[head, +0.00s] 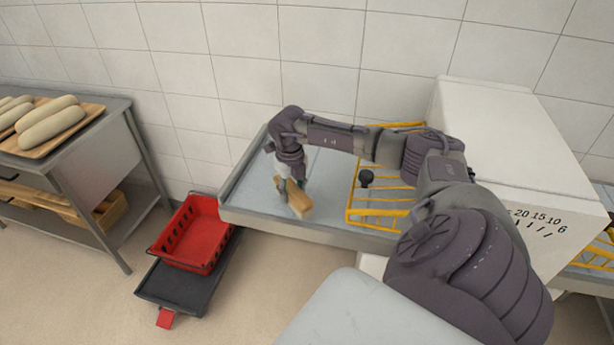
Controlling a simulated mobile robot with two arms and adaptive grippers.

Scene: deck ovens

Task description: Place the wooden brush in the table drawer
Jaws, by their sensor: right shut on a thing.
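The wooden brush (299,199) has a tan wooden body and is tilted, above the left part of the steel worktop (335,172). My right gripper (284,186) is shut on it, with the arm reaching in from the right and bending down over the worktop. Whether the brush touches the surface I cannot tell. A steel table (95,150) stands at the left, with a dark handle (9,177) on its front at the picture's edge. Its drawer is mostly cut off by the frame. My left gripper is out of view.
A yellow wire rack (380,216) lies on the worktop beside a white machine (505,140). A red crate (193,236) sits on a dark wheeled base (180,288) between the tables. Loaves on a wooden board (75,135) top the left table; a wooden crate (100,206) is below.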

